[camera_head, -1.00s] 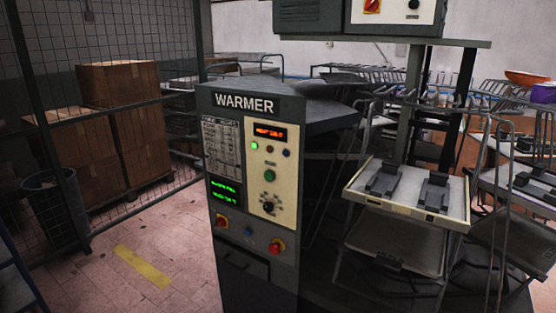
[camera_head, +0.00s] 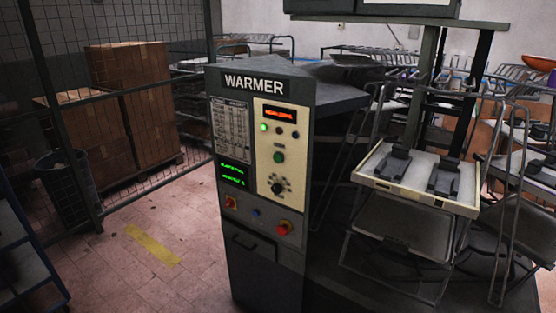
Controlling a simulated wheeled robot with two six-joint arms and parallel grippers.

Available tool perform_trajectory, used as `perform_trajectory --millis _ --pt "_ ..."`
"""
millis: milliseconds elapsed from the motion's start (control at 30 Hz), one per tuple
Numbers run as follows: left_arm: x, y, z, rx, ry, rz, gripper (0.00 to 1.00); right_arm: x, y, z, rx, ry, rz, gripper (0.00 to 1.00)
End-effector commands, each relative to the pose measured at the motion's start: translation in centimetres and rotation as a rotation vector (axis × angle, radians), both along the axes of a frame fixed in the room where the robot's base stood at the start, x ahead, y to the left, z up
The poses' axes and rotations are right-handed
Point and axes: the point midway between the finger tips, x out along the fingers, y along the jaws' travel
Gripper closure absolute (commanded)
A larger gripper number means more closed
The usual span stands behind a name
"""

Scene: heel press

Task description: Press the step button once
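The grey WARMER cabinet (camera_head: 296,190) stands upright near the middle of the head view. Its cream panel (camera_head: 297,172) carries a red-lettered display, a lit green lamp (camera_head: 264,127), small round controls beside it, a larger green button (camera_head: 279,157) and a black dial (camera_head: 278,187). Lower down are a red switch (camera_head: 231,202), a small blue button (camera_head: 256,213) and a red knob (camera_head: 284,228) on a yellow base. The button labels are too small to read, so I cannot tell which is the step button. Neither of my grippers is in view.
At right, a light tray (camera_head: 417,181) with dark blocks sits on a machine frame. Metal racks stand behind it. At left are a mesh fence, cardboard boxes (camera_head: 128,66), a dark bin (camera_head: 66,183) and a blue rack (camera_head: 24,250). The tiled floor around the yellow stripe (camera_head: 147,245) is clear.

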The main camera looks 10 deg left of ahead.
Motion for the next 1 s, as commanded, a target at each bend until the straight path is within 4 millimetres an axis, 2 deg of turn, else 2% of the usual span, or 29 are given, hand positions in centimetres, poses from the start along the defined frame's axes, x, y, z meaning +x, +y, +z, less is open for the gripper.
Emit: perform_trajectory --millis 167,433,1000 --pt "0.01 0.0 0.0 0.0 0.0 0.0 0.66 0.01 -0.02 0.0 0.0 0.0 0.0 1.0" --pt "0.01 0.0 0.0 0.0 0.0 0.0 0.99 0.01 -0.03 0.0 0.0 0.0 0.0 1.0" --pt "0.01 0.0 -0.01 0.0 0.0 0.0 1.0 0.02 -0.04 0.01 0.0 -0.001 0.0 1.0"
